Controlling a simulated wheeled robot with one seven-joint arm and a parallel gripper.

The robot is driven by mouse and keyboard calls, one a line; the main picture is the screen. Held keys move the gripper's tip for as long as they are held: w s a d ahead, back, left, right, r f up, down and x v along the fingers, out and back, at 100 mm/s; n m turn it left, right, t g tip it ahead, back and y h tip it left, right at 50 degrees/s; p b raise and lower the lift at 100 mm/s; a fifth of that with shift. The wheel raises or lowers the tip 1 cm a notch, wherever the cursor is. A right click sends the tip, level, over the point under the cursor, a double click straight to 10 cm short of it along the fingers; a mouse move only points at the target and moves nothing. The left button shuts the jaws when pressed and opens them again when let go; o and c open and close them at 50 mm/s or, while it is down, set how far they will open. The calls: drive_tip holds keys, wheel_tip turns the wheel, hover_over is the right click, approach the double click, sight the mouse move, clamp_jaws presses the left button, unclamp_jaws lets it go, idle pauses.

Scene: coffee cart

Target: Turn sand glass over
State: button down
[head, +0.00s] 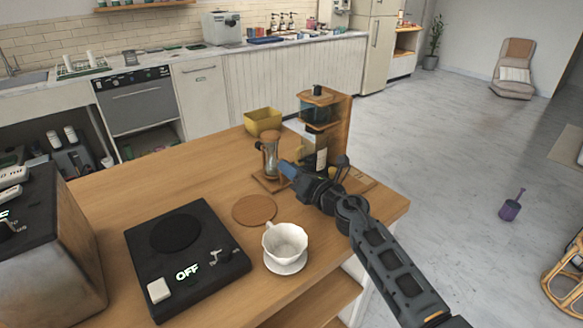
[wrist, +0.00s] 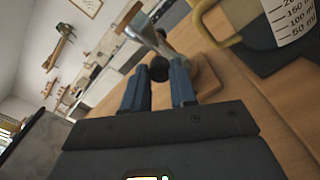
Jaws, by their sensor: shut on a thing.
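The sand glass (head: 270,158) stands on a wooden base (head: 268,184) near the back of the wooden counter. It looks roughly upright in the head view, and its glass also shows in the wrist view (wrist: 146,32). My gripper (head: 286,168) reaches it from the right. In the wrist view my gripper's blue fingers (wrist: 157,82) sit on either side of a round dark knob (wrist: 159,68) at the sand glass, and they are shut on it. The fingers partly hide the contact. I cannot tell how the sand is divided.
A wooden coffee stand (head: 338,125) rises close behind and right of the gripper. A yellow box (head: 263,121) stands behind the sand glass. The counter's left middle is clear.

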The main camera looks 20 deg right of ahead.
idle(0.4)
drive_tip(key=c, duration=0.9)
unclamp_jaws()
drive_tip(key=shift+p+v, duration=0.7)
drive_tip(key=shift+v, duration=3.25)
